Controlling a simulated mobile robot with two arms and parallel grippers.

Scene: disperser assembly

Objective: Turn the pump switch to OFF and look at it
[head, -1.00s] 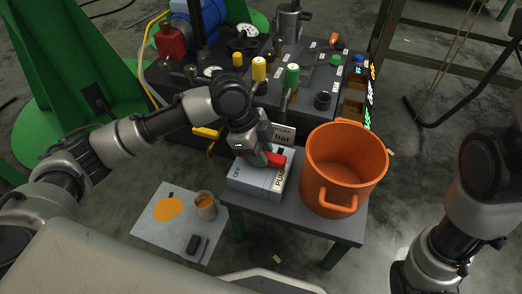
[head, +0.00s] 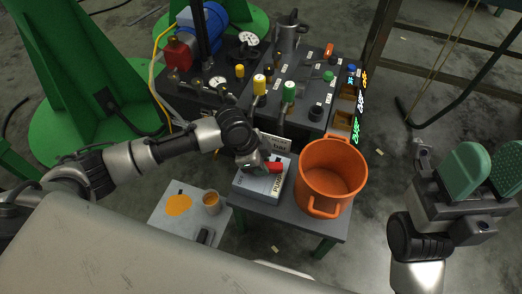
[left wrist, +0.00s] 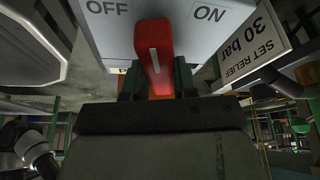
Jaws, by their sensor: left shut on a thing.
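The pump switch is a light grey box (head: 250,188) on a small table, with a red handle (head: 275,167) on top. My left gripper (head: 265,167) is shut on the red handle and covers part of the box. In the left wrist view the handle (left wrist: 153,52) stands between my green fingers, between the OFF and ON labels on the grey box (left wrist: 180,10). Its white line runs almost straight up the picture, so I cannot tell its switch position. My right gripper (head: 486,172) is at the right, its two green fingers apart and empty.
An orange bucket (head: 331,172) stands close to the right of the switch box. A sign reading SET RELIEF 30 bar (left wrist: 258,42) is beside it. Behind is a dark panel (head: 312,85) with knobs and gauges. A cup (head: 211,203) stands on a stained sheet at the left.

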